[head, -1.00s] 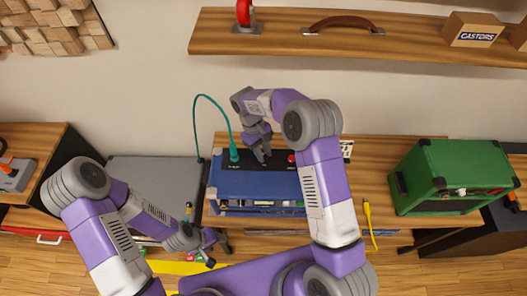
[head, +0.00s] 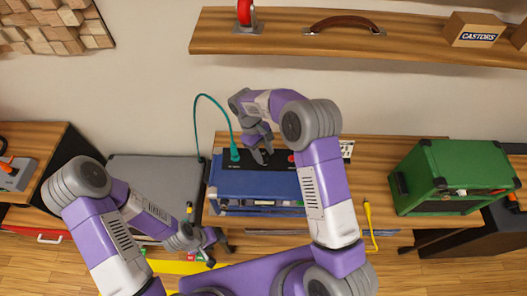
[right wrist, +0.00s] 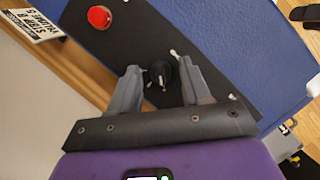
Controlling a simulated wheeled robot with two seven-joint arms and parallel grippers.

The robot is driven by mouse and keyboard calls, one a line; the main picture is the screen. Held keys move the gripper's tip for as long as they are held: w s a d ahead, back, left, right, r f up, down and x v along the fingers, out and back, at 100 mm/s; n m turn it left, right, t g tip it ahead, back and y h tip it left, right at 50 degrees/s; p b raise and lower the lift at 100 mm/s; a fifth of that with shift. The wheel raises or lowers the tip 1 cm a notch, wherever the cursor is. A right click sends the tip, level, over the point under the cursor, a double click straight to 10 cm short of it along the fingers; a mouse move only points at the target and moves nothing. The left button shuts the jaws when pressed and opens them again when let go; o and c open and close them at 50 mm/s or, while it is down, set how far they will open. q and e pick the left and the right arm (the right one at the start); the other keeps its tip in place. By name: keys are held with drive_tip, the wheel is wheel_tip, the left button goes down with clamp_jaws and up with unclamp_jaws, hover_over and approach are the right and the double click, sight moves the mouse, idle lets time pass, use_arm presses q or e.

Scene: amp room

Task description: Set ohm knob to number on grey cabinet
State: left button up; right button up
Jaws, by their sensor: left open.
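A blue amp (head: 255,185) with a black top panel (head: 215,170) stands on the wooden bench. In the right wrist view, a black knob (right wrist: 160,72) with a light pointer mark sits on that panel. My right gripper (right wrist: 162,88) is open, with one finger on each side of the knob and gaps visible between. In the head view my right gripper (head: 262,155) is over the panel, and the knob is hard to make out. A grey cabinet (head: 155,180) stands left of the amp; I see no readable number on it. My left gripper (head: 218,246) is open and empty in front of the amp.
A red button (right wrist: 99,17) is on the same panel. A teal cable (head: 222,110) plugs into the panel's left part. A printed card (head: 347,149) lies behind the amp's right end. A yellow cable (head: 369,222) hangs at right, near a green amp (head: 450,175).

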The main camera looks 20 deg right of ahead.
drive_tip(key=v, duration=0.7)
drive_tip(key=shift+r, duration=0.3)
drive_tip(key=shift+a+f, duration=0.1)
idle(0.4)
